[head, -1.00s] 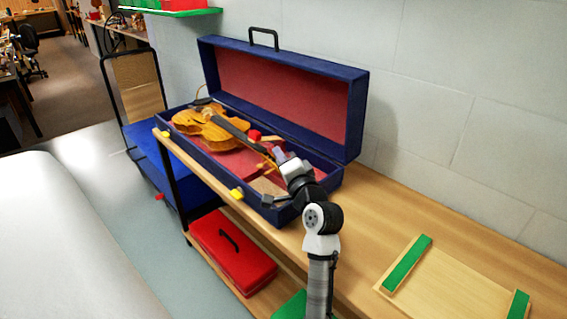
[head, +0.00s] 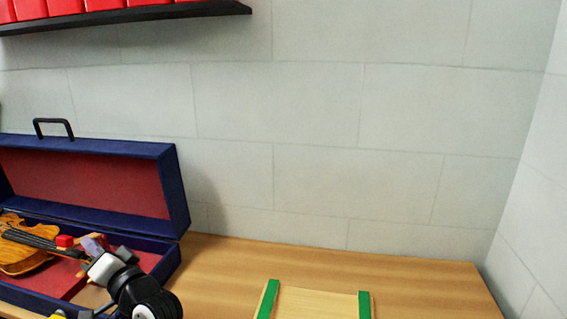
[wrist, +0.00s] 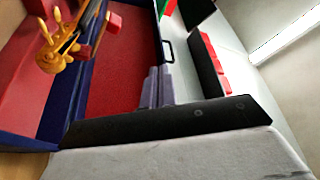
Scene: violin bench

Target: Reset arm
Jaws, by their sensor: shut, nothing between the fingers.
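My gripper (head: 92,244) is at the lower left of the head view, above the right end of the open blue violin case (head: 183,200). Its grey fingers also show in the wrist view (wrist: 158,87), together and empty, with the case's red lining behind them. The violin (head: 18,262) lies in the case, cut off by the picture's left edge. Its orange scroll end shows in the wrist view (wrist: 58,48). A small red block (head: 65,241) is near the violin's neck, left of my gripper.
The wooden bench (head: 225,270) is clear between the case and a light wooden tray with green end strips (head: 364,305). A dark shelf (head: 200,14) with several red boxes (head: 90,5) hangs on the wall at upper left. A side wall (head: 540,190) closes the right.

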